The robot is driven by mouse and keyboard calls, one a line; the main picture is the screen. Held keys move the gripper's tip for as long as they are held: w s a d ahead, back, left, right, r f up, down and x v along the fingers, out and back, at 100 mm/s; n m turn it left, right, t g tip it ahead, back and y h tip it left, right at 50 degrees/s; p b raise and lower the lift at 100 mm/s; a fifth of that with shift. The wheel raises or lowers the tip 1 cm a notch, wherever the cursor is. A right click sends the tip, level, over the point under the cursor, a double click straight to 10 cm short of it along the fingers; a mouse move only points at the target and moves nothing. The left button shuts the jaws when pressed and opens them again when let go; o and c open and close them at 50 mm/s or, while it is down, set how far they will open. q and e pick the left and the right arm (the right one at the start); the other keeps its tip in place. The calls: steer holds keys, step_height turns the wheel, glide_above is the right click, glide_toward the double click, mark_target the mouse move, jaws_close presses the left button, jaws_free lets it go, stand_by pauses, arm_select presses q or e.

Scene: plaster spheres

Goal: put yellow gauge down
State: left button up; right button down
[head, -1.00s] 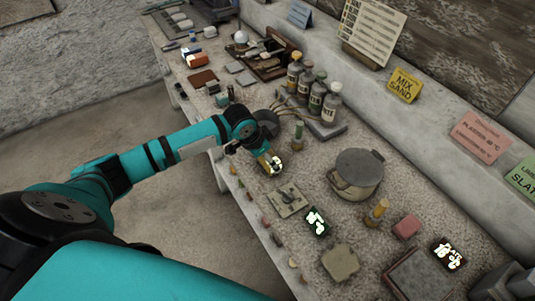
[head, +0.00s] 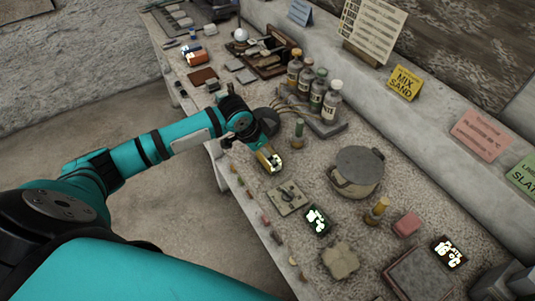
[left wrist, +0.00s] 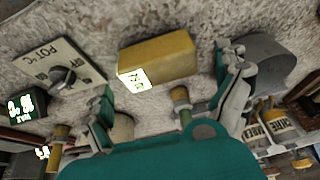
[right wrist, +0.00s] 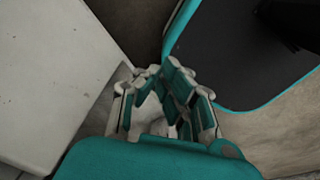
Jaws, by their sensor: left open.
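The yellow gauge (head: 270,160) is a small box with a lit display, on the bench left of the pot (head: 357,172). In the left wrist view the yellow gauge (left wrist: 160,56) lies on the pale speckled bench top. My left gripper (head: 262,150) is over it; in the left wrist view its open fingers (left wrist: 166,78) are at either end of the gauge, with a small gap showing at each side. My right gripper (right wrist: 165,90) shows only in the right wrist view, low beside a pale panel; its fingers are near each other and hold nothing I can make out.
A knob plate (head: 287,198) and a dark green gauge (head: 317,220) stand close in front of the yellow gauge. A green-topped post (head: 298,133) is just beside it. Bottles (head: 318,95) stand behind. Small pieces line the bench's front edge.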

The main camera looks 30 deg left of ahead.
arm_select(q)
steer(key=v, duration=0.9)
steer(key=shift+r+b, duration=0.25)
steer(key=shift+b, duration=0.1)
